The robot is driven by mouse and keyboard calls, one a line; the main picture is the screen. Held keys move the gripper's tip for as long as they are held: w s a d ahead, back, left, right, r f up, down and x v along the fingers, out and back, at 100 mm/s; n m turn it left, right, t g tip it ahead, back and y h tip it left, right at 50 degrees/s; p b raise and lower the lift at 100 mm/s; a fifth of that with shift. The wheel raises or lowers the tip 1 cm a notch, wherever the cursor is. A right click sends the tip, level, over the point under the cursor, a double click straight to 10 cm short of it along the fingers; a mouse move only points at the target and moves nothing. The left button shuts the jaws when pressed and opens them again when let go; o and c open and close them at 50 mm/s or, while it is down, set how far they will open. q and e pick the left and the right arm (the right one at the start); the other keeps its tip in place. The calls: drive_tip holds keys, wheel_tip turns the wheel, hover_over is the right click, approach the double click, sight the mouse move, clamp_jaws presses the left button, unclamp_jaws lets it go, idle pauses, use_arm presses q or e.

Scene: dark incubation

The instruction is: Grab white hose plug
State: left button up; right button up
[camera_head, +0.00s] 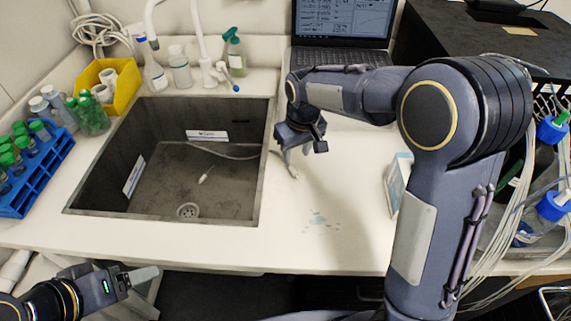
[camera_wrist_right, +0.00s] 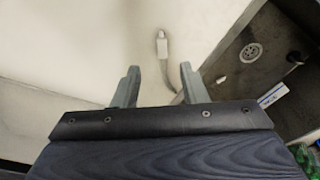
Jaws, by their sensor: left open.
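The white hose plug (camera_wrist_right: 162,46) shows in the right wrist view as a pale tip on a grey hose. It lies on the white counter, ahead of my right gripper's fingers and apart from them. The hose (camera_wrist_right: 168,72) runs back from it beside the right-hand finger. My right gripper (camera_wrist_right: 160,86) is open and empty. In the head view it (camera_head: 293,155) hangs over the counter just right of the sink, and the plug is hard to tell from the fingers there. My left gripper (camera_head: 138,277) is open and empty at the lower left, before the counter's front edge.
The sink (camera_head: 165,170) holds part of a hose (camera_head: 215,151) and a small white piece (camera_head: 206,174). A laptop (camera_head: 340,30) stands behind my right arm. A small white box (camera_head: 398,182) stands to the right.

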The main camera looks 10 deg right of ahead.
sight(292, 169)
drive_tip(key=f, duration=0.4)
drive_tip(key=w+f+p, duration=0.1)
drive_tip(key=f, duration=0.1)
drive_tip(key=shift+a+f, duration=0.25)
drive_tip(key=shift+a, duration=0.05)
clamp_jaws()
